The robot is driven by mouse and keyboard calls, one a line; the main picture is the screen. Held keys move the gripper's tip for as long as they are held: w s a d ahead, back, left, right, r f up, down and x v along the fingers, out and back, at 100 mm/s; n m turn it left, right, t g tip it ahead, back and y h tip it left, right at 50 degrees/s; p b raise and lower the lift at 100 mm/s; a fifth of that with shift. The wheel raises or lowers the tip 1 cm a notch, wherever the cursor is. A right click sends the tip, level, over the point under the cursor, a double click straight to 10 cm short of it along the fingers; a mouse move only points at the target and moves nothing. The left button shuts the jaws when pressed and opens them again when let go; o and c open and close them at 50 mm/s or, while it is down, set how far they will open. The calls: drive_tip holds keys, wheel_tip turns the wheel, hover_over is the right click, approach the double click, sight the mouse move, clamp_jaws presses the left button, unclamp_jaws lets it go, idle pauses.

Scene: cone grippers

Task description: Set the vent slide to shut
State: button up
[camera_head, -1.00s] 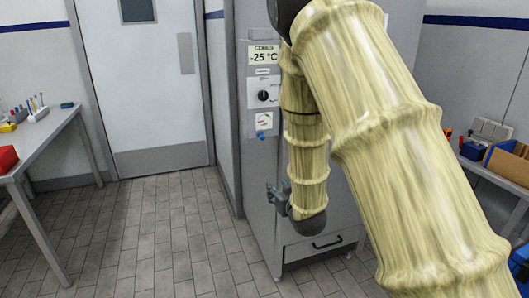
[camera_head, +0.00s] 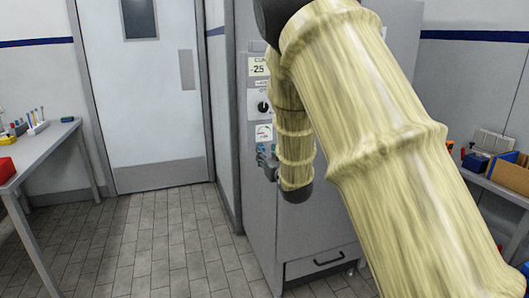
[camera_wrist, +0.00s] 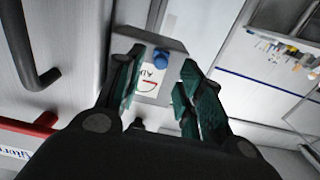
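The vent slide shows in the wrist view as a small blue knob (camera_wrist: 160,58) on a grey plate with a white label (camera_wrist: 152,80). The label also shows on the front of the grey cabinet in the head view (camera_head: 264,133). My gripper (camera_head: 266,160) is close to the cabinet front, just below that label. In the wrist view my gripper (camera_wrist: 162,66) is open, with its two green-padded fingers apart. The blue knob appears between the fingertips, with no visible contact. The gap in depth is hard to tell.
Above the label are a black dial (camera_head: 263,107) and a temperature display (camera_head: 259,67). A dark curved handle (camera_wrist: 35,60) and a red bar (camera_wrist: 25,125) show in the wrist view.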

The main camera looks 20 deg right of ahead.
sight(263, 149)
drive_tip(key=shift+w+a, duration=0.1)
drive_tip(key=shift+w, duration=1.5)
drive_tip(key=shift+c, duration=0.5)
clamp_jaws()
